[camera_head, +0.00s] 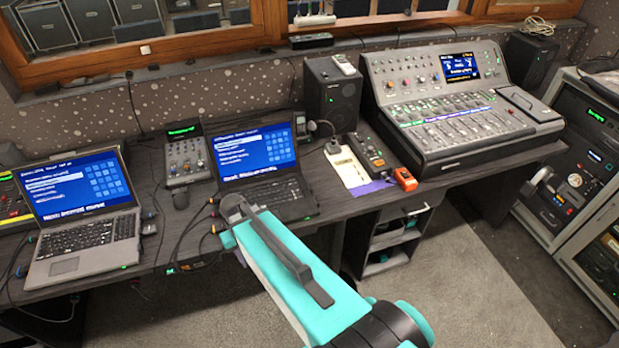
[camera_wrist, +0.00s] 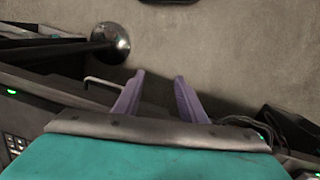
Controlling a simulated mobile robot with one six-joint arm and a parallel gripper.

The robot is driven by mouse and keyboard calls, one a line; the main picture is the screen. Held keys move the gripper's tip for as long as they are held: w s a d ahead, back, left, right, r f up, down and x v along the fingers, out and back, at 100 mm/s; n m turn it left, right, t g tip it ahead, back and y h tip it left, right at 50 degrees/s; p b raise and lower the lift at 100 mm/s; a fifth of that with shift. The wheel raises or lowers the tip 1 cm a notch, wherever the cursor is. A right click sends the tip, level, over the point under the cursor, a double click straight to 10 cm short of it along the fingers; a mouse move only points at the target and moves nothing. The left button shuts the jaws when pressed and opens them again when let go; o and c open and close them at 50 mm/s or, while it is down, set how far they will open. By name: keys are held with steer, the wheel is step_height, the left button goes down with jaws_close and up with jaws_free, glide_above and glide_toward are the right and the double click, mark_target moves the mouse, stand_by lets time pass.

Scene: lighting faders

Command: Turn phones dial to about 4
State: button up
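The phones dial cannot be picked out; labels are too small to read in the head view. Small knobs show on the large mixing console (camera_head: 405,80) at the right of the desk, and on a small upright mixer (camera_head: 186,160) between the laptops. The rack at the far right also carries a round knob (camera_head: 574,181). My gripper (camera_wrist: 160,77) shows in the wrist view as two purple fingers, apart with nothing between them, over grey floor. The fingers cannot be made out clearly in the head view, where my teal arm crosses the front of the desk.
Two open laptops (camera_head: 80,205) (camera_head: 262,165) stand on the dark desk, with loose cables hanging near its front edge. A black speaker (camera_head: 333,97), a white pad (camera_head: 347,168) and an orange device (camera_head: 405,179) stand nearer the console. Carpet before the desk is clear at right.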

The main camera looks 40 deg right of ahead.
steer(key=s+a+f+g+b, duration=0.1)
steer(key=s+f+b, duration=0.4)
steer(key=s+f, duration=0.3)
steer(key=s+a+f+n+g+b, duration=0.1)
steer(key=s+f+b, duration=0.5)
steer(key=f, duration=0.8)
steer(key=s+a+f+g+b, duration=0.1)
steer(key=s+f+g+b, duration=0.1)
steer(key=s+f+b, duration=0.4)
steer(key=s+f, duration=0.4)
steer(key=f, duration=0.1)
steer(key=shift+a+f+n, duration=0.2)
steer(key=shift+f+n, duration=0.05)
steer(key=shift+n, duration=0.05)
steer(key=shift+c, duration=0.9)
steer(key=shift+a, duration=0.1)
